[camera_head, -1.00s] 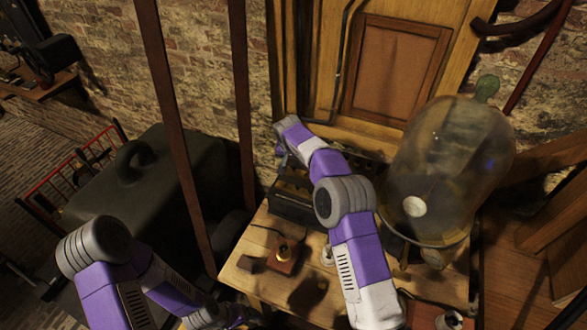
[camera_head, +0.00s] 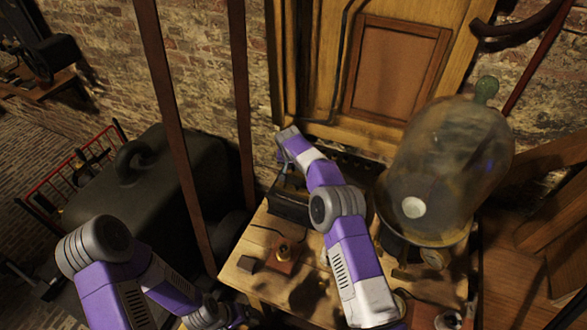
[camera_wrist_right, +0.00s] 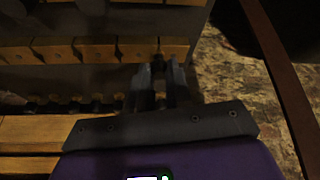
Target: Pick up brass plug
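My right arm reaches over the table in the head view, and its small dark gripper (camera_head: 281,180) points down at the dark box (camera_head: 291,208) at the back. In the right wrist view the two fingers of this gripper (camera_wrist_right: 160,72) stand a little apart over a row of wooden blocks (camera_wrist_right: 105,50). A small dark round shape (camera_wrist_right: 158,64) shows between or just beyond the fingertips; I cannot tell whether it is the brass plug or touches the fingers. My left gripper is low at the bottom edge of the head view, with its fingers unclear.
A large cloudy glass jar (camera_head: 447,165) stands on the right of the wooden table (camera_head: 262,225). A wooden door stands behind.

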